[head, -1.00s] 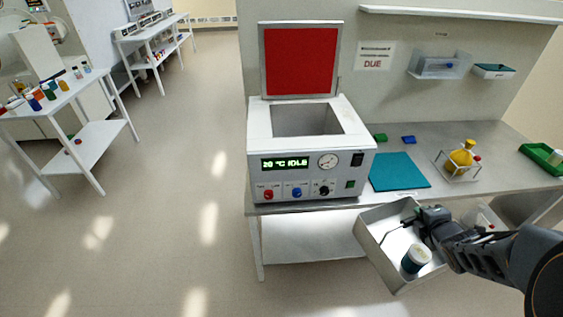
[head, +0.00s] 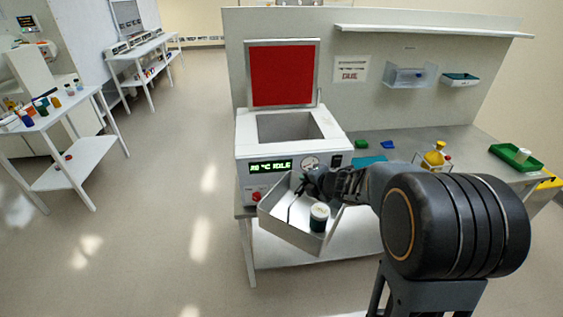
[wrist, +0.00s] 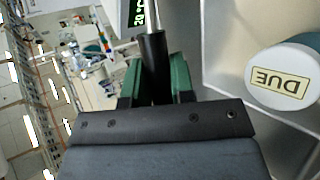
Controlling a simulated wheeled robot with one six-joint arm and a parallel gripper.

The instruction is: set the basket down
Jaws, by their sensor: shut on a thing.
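The basket (head: 285,231) is a pale, open-topped box, held tilted in the air in front of the white heating unit. My gripper (head: 314,186) is shut on it at its far inner side, seemingly on a thin dark handle; the wrist view shows green fingers (wrist: 156,82) closed around a dark bar. A white-lidded jar (head: 319,216) stands in the basket. In the wrist view the jar (wrist: 288,72) carries a label reading DUE, upside down, and the basket's grey inside (wrist: 222,40) shows beside my gripper. The basket's underside is hidden.
The white unit (head: 290,150) has an open, red-faced lid (head: 280,73) and reads IDLE. It stands on the grey bench (head: 430,138). A teal mat (head: 368,161), a yellow flask (head: 434,158) and a green tray (head: 515,155) are to its right. Open floor lies left.

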